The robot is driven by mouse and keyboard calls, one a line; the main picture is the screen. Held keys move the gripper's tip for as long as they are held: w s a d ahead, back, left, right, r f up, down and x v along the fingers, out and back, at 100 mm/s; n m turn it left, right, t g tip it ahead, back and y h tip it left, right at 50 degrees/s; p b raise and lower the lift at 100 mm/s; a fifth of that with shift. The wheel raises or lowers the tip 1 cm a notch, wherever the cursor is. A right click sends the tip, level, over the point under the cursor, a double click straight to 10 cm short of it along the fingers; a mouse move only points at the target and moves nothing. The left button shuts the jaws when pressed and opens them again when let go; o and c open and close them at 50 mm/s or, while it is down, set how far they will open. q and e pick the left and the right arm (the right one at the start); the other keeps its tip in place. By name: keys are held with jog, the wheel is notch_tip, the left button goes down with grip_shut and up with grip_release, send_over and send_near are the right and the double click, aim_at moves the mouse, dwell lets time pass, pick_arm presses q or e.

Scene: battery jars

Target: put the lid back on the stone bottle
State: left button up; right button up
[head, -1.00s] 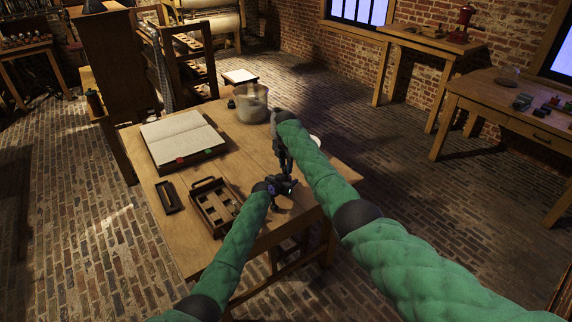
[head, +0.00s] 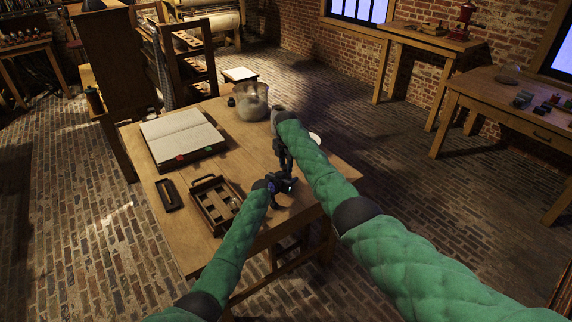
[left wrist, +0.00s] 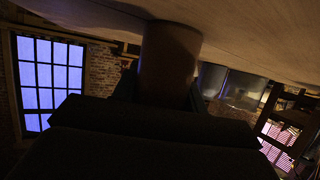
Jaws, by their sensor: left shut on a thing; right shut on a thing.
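In the head view my left gripper (head: 279,186) is over the near right part of the table, low beside the wooden tray. The left wrist view, which is upside down, shows a brownish cylinder, the stone bottle (left wrist: 168,62), between its dark jaws; its far end meets the tabletop. My right gripper (head: 283,158) points down just above and behind the left one. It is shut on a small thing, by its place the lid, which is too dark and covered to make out. Whether lid and bottle touch cannot be told.
The table (head: 245,160) carries an open book (head: 182,138), a compartment tray (head: 212,205), a small dark tray (head: 168,195) and a large glass jar (head: 251,104). A smaller grey jar (head: 277,111) and a white dish (head: 315,138) stand near my right arm. The table's middle is clear.

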jog(key=shift+f, duration=0.15)
jog(key=o, duration=1)
notch_tip(320, 180, up, 12)
pick_arm(q)
jog(key=o, duration=1.5)
jog(key=shift+c, duration=0.2)
pick_arm(e)
jog(key=shift+f, duration=0.1)
pick_arm(q)
jog(key=shift+b+v, duration=0.65)
jog(key=shift+v, duration=3.25)
pick_arm(e)
jog(key=shift+f, duration=0.6)
